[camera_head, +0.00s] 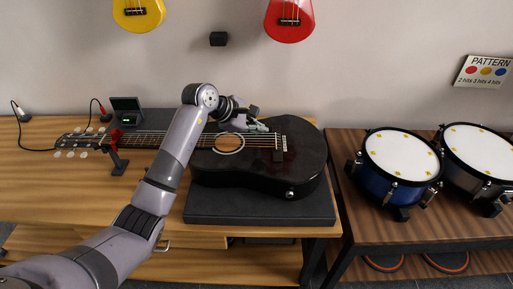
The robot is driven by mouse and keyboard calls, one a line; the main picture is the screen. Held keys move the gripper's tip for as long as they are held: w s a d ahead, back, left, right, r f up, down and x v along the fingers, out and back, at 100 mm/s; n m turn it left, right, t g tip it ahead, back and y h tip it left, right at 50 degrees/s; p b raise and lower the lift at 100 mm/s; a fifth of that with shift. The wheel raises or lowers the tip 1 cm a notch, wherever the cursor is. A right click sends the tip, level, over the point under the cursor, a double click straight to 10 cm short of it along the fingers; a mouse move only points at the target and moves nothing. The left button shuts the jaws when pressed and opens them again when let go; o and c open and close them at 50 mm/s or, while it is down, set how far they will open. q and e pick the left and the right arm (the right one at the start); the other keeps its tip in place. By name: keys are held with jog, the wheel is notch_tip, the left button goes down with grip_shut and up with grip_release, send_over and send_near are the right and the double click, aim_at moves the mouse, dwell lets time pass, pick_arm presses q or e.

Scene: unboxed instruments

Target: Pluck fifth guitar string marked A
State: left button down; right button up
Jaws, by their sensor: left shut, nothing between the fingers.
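A black acoustic guitar (262,168) lies flat on the wooden table, its neck (145,139) pointing left. Its strings run from the headstock over the sound hole (229,143) to the bridge at the right. The strings are too fine to tell apart, and I cannot read any letter on them. My left arm reaches across the guitar from the lower left. My left gripper (258,126) is shut and empty, over the far side of the guitar body near the bridge. I cannot tell whether its fingertips touch a string. My right gripper is not in view.
The guitar body rests on a dark case or pad (262,210). Yellow and red ukuleles hang on the wall.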

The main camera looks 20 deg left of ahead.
aim_at(256, 143)
pick_arm(q)
jog(key=shift+f+b, duration=0.75)
jog(key=shift+f, duration=0.65)
jog(key=shift+f+b, duration=0.35)
jog(key=shift+b, duration=0.1)
dwell(0.3)
